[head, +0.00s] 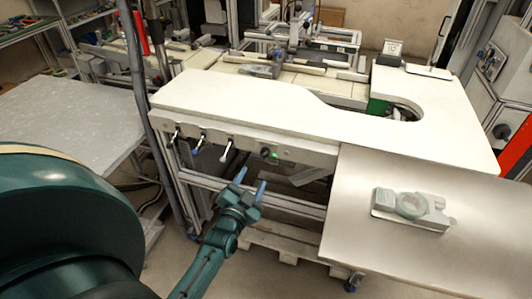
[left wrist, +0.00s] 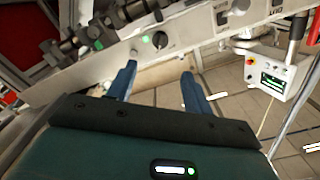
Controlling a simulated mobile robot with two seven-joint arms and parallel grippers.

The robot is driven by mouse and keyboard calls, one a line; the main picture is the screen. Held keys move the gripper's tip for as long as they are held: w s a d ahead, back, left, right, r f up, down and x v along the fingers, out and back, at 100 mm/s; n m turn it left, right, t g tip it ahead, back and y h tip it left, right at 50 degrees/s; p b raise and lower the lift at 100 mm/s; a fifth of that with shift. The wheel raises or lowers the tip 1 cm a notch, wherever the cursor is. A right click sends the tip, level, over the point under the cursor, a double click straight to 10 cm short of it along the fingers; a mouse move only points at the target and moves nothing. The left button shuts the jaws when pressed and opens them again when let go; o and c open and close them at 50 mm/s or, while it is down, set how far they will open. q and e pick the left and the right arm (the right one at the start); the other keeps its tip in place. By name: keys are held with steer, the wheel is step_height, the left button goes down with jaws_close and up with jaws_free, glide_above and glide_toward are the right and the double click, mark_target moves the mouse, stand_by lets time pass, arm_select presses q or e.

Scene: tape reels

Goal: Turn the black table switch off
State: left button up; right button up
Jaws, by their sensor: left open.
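The black table switch (head: 274,157) is a small dark knob on the front panel under the white table's edge, with a lit green light (head: 265,152) just left of it. In the left wrist view the round black switch (left wrist: 161,40) shows beyond my fingertips, beside the glowing green light (left wrist: 146,39). My left gripper (head: 251,179) is open and empty, its two blue fingers pointing up toward the panel, below and a little left of the switch. In the left wrist view the gripper (left wrist: 159,71) has a clear gap between its fingers, apart from the switch. My right gripper is not in view.
Several handles (head: 200,142) hang from the panel left of the switch. The white table (head: 240,100) overhangs the panel. A metal table (head: 340,225) with a tape reel holder (head: 432,212) stands at the right. A grey table (head: 70,120) is at the left.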

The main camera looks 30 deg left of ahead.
mark_target(265, 154)
arm_select(q)
steer(key=b+x, duration=0.5)
steer(key=x, duration=0.4)
steer(key=shift+w+f, duration=0.2)
steer(key=shift+w, duration=0.15)
steer(key=shift+w+a+r, duration=0.15)
steer(key=shift+w, duration=0.4)
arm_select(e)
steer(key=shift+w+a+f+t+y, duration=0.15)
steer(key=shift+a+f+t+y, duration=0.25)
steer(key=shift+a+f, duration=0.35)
arm_select(q)
steer(key=shift+c, duration=0.4)
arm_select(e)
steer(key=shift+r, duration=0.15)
arm_select(q)
steer(key=c, duration=0.9)
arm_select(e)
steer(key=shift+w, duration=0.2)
